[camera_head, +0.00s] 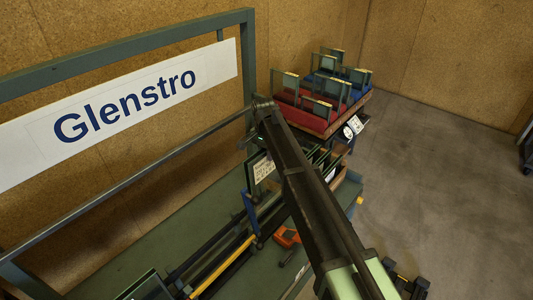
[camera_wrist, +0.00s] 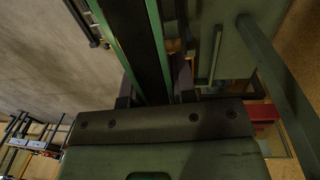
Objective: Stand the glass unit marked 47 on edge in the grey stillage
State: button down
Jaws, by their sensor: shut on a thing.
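In the wrist view my gripper (camera_wrist: 155,90) is shut, with one dark finger on each side of a dark panel with green edges (camera_wrist: 148,45). This looks like a glass unit seen edge-on; no number on it can be read, so I cannot tell if it is 47. In the head view my arm crosses the middle and hides the gripper. Several glass units stand on edge in a rack (camera_head: 322,158) behind the arm. A white label (camera_head: 263,168) with small text shows beside it. I cannot tell for sure which rack is the grey stillage.
A green frame (camera_head: 130,42) with a "Glenstro" sign (camera_head: 125,108) rises over the green bench (camera_head: 135,255) at left. A trolley (camera_head: 318,122) holds red and blue trays with glass units. An orange tool (camera_head: 287,237) lies on the bench. The floor at right is mostly clear.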

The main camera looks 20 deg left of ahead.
aim_at(265, 170)
jog(key=shift+f, duration=0.1)
jog(key=f+b, duration=1.4)
jog(key=shift+w+a+f, duration=0.1)
jog(key=shift+a, duration=0.3)
jog(key=shift+f+b, duration=0.4)
jog(key=shift+b, duration=0.2)
dwell(0.5)
jog(key=c, duration=0.8)
grip_release()
jog(key=shift+r, duration=0.1)
jog(key=shift+c, duration=0.2)
jog(key=r+p, duration=0.6)
jog(key=shift+a, duration=0.2)
